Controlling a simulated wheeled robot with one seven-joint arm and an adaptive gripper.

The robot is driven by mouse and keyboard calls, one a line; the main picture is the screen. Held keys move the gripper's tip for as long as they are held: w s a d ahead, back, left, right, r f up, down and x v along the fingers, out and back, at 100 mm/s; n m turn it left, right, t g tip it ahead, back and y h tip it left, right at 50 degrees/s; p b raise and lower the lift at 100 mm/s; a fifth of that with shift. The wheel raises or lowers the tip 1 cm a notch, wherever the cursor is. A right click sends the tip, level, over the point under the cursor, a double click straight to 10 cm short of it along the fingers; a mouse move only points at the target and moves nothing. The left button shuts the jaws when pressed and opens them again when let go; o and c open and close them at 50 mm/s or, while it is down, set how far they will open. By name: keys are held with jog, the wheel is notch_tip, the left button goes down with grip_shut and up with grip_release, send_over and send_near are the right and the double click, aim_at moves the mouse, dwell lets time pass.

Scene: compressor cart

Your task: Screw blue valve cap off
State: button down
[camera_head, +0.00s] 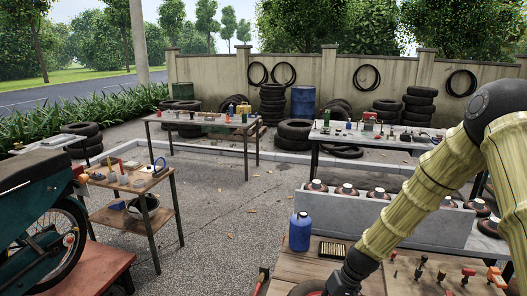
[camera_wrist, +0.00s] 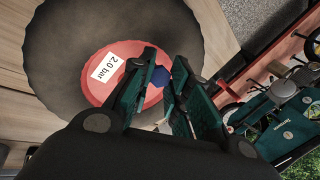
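The blue valve cap (camera_wrist: 152,91) is small and dark blue, at the right side of a wheel's red hub (camera_wrist: 97,91) in the wrist view. A white label on the hub reads "2.0 bar". My gripper (camera_wrist: 166,72) has its two dark green fingers on either side of the cap in this view, partly covering it. A narrow gap shows between the fingers, but I cannot tell whether they press on the cap. In the head view my gripper's wrist is at the lower edge, and the fingertips and cap are not visible.
The wheel's dark tyre (camera_wrist: 50,45) lies on a wooden bench (camera_head: 290,268). A blue bottle (camera_head: 300,232) and a grey block with several red-and-black discs (camera_head: 420,222) stand beyond. A teal motorbike (camera_head: 35,215) stands at the left.

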jog(key=c, duration=2.1)
grip_release()
grip_shut()
jog(key=shift+w+d+n+g, duration=0.15)
jog(key=shift+n+g, duration=0.1)
jog(key=shift+n, duration=0.55)
jog(key=shift+w+a+n+g, duration=0.1)
jog(key=shift+n+g, duration=0.15)
jog(key=shift+n, duration=0.55)
jog(key=shift+d+r, duration=0.1)
jog(key=shift+r, duration=0.1)
jog(key=shift+s+d+r+p, duration=0.15)
jog(key=shift+d+r+p, duration=0.25)
jog(key=shift+r+p, duration=0.3)
jog(key=shift+s+d+r+p, duration=0.2)
jog(key=shift+d+r+p, duration=0.3)
jog(key=shift+r, duration=0.35)
jog(key=shift+s+d+r+p, duration=0.15)
jog(key=shift+d+r+p, duration=0.2)
jog(key=shift+r+p, duration=0.35)
jog(key=shift+r, duration=0.15)
